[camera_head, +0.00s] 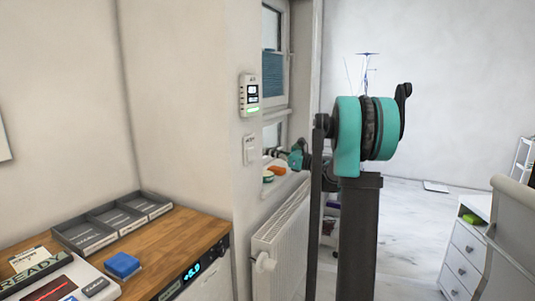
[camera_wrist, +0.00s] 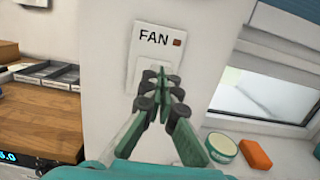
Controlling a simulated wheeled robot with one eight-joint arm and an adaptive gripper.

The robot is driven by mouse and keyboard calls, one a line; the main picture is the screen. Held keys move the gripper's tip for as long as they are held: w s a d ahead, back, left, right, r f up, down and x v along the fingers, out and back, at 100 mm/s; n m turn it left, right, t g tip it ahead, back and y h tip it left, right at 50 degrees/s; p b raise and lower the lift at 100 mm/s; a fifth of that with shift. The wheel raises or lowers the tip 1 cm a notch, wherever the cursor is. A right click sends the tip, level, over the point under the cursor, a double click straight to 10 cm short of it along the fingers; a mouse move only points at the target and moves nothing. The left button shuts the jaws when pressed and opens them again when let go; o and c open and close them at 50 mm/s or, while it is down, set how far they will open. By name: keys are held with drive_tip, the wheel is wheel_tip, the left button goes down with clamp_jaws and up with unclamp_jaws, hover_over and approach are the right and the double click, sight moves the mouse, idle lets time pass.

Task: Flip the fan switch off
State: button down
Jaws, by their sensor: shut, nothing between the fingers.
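The fan switch is a white wall plate (camera_wrist: 160,38) with the word FAN and a small red mark in the wrist view. Its lower part, a pale rocker, is partly hidden behind my fingers. In the head view the fan switch (camera_head: 249,150) is a small white plate on the wall edge beside the window recess. My gripper (camera_wrist: 158,75) is shut and empty, its fingertips in front of the lower part of the plate. Whether they touch it I cannot tell. In the head view my gripper (camera_head: 281,153) is small, right of the switch.
A white box with a green-lit strip (camera_head: 250,95) hangs above the switch. A radiator (camera_head: 280,235) stands below the window sill. The sill holds a round tub (camera_wrist: 222,148) and an orange block (camera_wrist: 256,154). A wooden counter (camera_head: 185,235) with grey trays is at left.

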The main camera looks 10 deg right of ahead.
drive_tip(key=r+v, duration=0.2)
drive_tip(key=v, duration=0.6)
drive_tip(key=shift+s+d, duration=0.3)
drive_tip(key=shift+d, duration=0.15)
drive_tip(key=s+a+f+n+g+h, duration=0.3)
drive_tip(key=s+a+f+n, duration=0.3)
drive_tip(key=s+f, duration=0.25)
drive_tip(key=s+a+f+n+g+h, duration=0.35)
drive_tip(key=s+a+f+n, duration=0.2)
drive_tip(key=s+f, duration=0.35)
drive_tip(key=s+d+f+n+h, duration=0.3)
drive_tip(key=s+f+n+h, duration=0.1)
drive_tip(key=s+f+n, duration=0.3)
drive_tip(key=s+d+f+n+h, duration=0.4)
drive_tip(key=s+f+n+h, duration=0.1)
drive_tip(key=s+f, duration=0.5)
drive_tip(key=shift+s+d+n+g, duration=0.35)
drive_tip(key=shift+s+n, duration=0.35)
drive_tip(key=shift+n, duration=0.15)
